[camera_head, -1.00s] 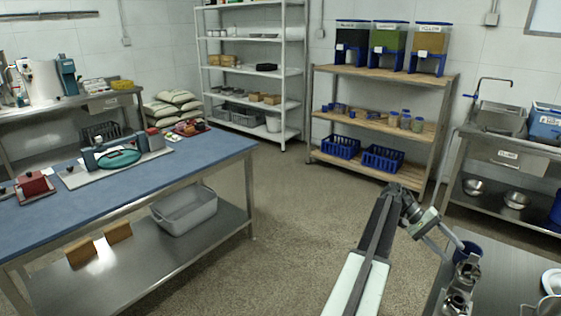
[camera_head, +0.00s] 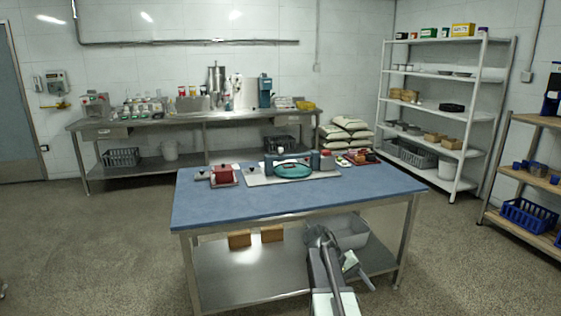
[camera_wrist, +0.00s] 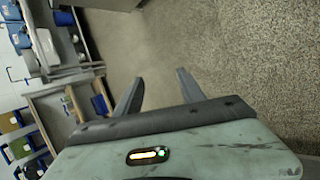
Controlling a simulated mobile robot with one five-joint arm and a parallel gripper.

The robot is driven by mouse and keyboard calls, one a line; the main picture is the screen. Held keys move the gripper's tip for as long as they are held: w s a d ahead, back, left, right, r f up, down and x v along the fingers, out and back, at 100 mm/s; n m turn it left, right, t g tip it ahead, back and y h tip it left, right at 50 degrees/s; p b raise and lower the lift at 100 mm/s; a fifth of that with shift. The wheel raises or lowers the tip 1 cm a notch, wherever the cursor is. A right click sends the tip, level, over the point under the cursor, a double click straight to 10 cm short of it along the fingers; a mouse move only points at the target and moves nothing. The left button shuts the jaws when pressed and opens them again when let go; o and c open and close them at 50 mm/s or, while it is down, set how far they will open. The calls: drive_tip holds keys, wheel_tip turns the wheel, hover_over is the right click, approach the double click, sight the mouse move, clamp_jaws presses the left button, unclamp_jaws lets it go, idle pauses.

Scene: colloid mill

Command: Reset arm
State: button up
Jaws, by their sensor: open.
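My gripper (camera_wrist: 160,88) is open and empty in the wrist view. Its two dark fingers stand apart with only speckled floor (camera_wrist: 215,45) beyond them. In the head view my gripper (camera_head: 366,278) shows small at the lower middle, at the end of my raised arm. There it overlaps the front of the blue-topped table (camera_head: 300,208) in the picture; the gap between them is hard to judge. No object is in the jaws.
The table carries a red device (camera_head: 223,176) and a grey tray with a teal piece (camera_head: 293,171). A grey bin (camera_head: 350,236) is on its lower shelf. A steel counter (camera_head: 150,121), white rack (camera_head: 430,75) and wooden shelf (camera_head: 535,178) stand behind. Floor at left is clear.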

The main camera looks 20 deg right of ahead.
drive_tip(key=a+f+n+t+y, duration=0.2)
drive_tip(key=a+f+y, duration=0.1)
drive_tip(key=a, duration=1.5)
drive_tip(key=a+f+n+t+y, duration=0.2)
drive_tip(key=a+f+t+y, duration=0.1)
drive_tip(key=a, duration=1.4)
wheel_tip(320, 180, up, 13)
drive_tip(key=w+a+p, duration=0.1)
drive_tip(key=p, duration=1.2)
drive_tip(key=shift+w+y, duration=0.15)
drive_tip(key=shift+y, duration=0.15)
drive_tip(key=shift+a+r, duration=0.1)
drive_tip(key=shift+c, duration=1.1)
